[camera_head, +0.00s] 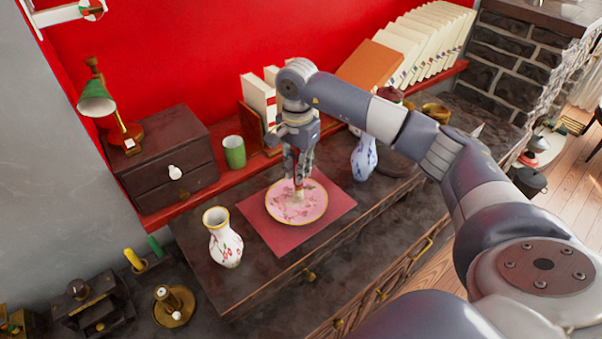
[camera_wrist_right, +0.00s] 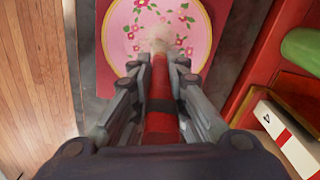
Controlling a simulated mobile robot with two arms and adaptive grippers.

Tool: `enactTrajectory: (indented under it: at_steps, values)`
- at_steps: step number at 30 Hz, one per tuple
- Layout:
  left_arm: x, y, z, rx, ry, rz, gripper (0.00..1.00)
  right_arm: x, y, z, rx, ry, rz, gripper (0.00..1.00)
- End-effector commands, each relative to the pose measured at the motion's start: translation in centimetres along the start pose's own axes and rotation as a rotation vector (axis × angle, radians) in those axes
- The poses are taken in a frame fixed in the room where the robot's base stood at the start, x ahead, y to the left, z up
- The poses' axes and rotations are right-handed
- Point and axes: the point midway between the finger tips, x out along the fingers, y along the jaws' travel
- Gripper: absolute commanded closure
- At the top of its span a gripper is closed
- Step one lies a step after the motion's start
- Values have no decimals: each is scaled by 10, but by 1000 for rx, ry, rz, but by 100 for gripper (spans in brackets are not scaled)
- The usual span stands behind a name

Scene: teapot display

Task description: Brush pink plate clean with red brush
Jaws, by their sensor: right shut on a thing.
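The pink plate (camera_head: 312,208), with a flower pattern and a gold rim, lies on a red mat (camera_head: 262,229) on the dark cabinet top. My right gripper (camera_head: 299,178) is above the plate, pointing down, and is shut on the red brush. In the right wrist view the brush's red handle (camera_wrist_right: 161,95) runs between the fingers, and its pale bristles (camera_wrist_right: 158,43) are over the plate (camera_wrist_right: 119,30). The bristles appear to touch the plate, but the exact contact is hard to tell. My left gripper is not in view.
A white vase with red pattern (camera_head: 223,240) stands left of the mat, and a blue-and-white vase (camera_head: 363,158) stands to its right. A green cup (camera_head: 234,152), a small drawer box (camera_head: 165,158) and books (camera_head: 258,97) are behind. The cabinet's front edge is free.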

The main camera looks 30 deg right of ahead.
Motion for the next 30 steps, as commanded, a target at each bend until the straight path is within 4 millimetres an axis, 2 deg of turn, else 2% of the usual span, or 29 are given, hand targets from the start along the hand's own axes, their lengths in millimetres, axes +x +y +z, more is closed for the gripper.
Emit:
enactTrajectory:
  at_steps: [5, 15, 25, 30]
  values:
    - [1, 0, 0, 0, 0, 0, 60, 0, -4, 2, -2, 0, 1, 100]
    - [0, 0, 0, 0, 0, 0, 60, 0, -9, 21, -2, 0, 0, 100]
    - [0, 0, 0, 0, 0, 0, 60, 1, 10, 25, -2, 0, 0, 100]
    - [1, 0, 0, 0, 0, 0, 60, 2, 13, 24, 0, 0, 1, 100]
